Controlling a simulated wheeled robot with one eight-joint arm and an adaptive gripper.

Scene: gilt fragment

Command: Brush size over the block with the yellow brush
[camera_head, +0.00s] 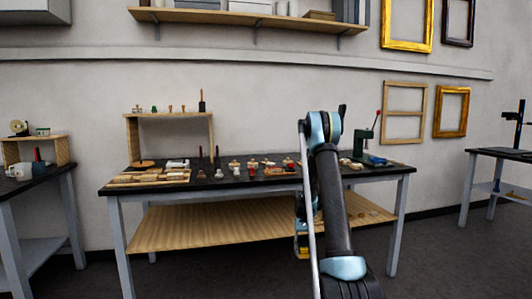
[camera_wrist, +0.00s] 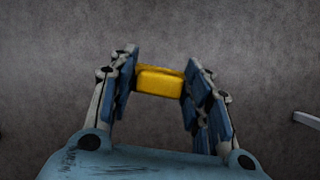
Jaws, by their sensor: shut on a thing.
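My gripper (camera_wrist: 160,88) is shut on a yellow thing, which looks like the yellow brush (camera_wrist: 160,80); only its rounded yellow block shows between the two fingers in the wrist view. Grey floor fills the background behind it. In the head view my arm rises at the centre right, and a small yellow patch of the held brush (camera_head: 302,252) shows low beside it, in front of the table's lower shelf. I cannot make out which thing on the workbench (camera_head: 230,184) is the block.
Several small jars, tools and wooden pieces stand along the workbench. Side tables stand at far left and far right. Gilt frames (camera_head: 451,112) hang on the wall.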

